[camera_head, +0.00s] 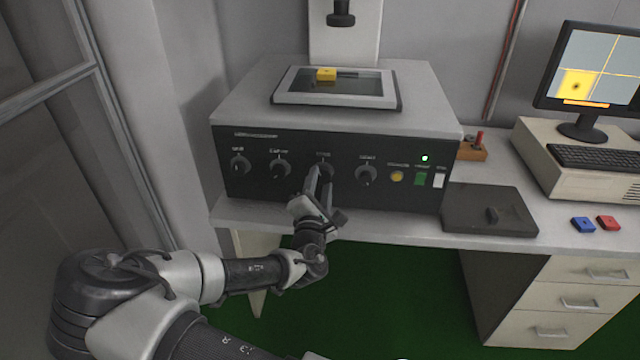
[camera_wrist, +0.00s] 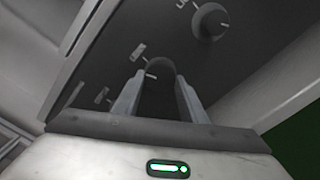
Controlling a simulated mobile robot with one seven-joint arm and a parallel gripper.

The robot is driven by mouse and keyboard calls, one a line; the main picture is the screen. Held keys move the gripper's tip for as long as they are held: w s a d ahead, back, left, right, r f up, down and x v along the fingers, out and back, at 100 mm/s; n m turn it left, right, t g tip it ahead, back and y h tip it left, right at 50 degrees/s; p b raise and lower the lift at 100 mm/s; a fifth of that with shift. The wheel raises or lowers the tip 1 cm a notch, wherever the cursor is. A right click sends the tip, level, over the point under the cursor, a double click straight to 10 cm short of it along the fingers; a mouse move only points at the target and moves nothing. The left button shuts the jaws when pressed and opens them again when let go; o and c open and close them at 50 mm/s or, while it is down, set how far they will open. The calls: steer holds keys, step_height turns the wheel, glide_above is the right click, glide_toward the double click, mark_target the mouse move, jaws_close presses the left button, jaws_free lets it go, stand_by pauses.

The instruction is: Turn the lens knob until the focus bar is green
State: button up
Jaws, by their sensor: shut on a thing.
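The microscope console (camera_head: 400,196) has a dark front panel with a row of black knobs. My gripper (camera_head: 319,174) is at the third knob from the left (camera_head: 325,161), with its fingers pointing at the panel. In the wrist view my gripper's (camera_wrist: 160,100) two fingers are on either side of this dark knob (camera_wrist: 161,78), shut on it. The label by the knob is too small to read surely. The monitor (camera_head: 567,95) shows a yellow sample picture with an orange bar (camera_head: 586,102) below it. The bar is not green.
A neighbouring knob (camera_head: 366,175) is close to the right; it also shows in the wrist view (camera_wrist: 210,22). Further right are a yellow button (camera_head: 397,176), a green switch (camera_head: 420,179) and a lit green lamp (camera_head: 425,158). A dark pad (camera_head: 489,210) lies beside the console.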

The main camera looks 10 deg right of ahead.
steer(key=o, duration=1.1)
steer(key=shift+c, duration=0.2)
steer(key=p+v, duration=0.2)
steer(key=v, duration=1.5)
steer(key=shift+s, duration=0.2)
